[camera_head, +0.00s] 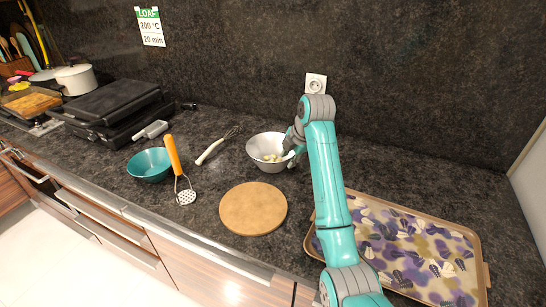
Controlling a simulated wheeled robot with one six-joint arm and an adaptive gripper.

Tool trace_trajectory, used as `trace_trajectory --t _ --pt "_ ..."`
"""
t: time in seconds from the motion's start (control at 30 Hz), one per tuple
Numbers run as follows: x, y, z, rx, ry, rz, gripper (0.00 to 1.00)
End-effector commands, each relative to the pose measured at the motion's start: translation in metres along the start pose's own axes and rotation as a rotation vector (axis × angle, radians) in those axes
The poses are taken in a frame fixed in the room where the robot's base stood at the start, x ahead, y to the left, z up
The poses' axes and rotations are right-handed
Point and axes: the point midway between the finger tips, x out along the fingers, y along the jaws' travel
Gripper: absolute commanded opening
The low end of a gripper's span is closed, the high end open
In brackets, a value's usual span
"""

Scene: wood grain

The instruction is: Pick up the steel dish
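The steel dish (257,147) is a silvery round bowl on the dark countertop, right of centre. It stands upright and holds several small pale pieces (273,158). My gripper (291,153) is at the dish's right rim, with its end reaching down beside or over that edge. My teal arm comes up from the lower right and bends down toward the dish. The fingertips are small and partly hidden against the rim, so I cannot tell whether they are open, shut or touching it.
A round wooden board (253,208) lies in front of the dish. A whisk (217,146), a masher (180,172) and a teal bowl (150,166) are to the left. A patterned tray (420,250) lies right of my arm. Behind is a dark wall with a socket (315,84).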

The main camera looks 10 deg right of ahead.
Motion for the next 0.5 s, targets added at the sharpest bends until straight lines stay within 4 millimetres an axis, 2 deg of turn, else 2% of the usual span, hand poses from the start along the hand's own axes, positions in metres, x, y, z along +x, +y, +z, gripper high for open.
trace_trajectory --t 0.23,0.5 --pt "0.017 0.001 -0.001 -0.001 0.001 -0.002 0.32" --pt "0.052 0.003 -0.003 -0.001 0.001 -0.001 0.32"
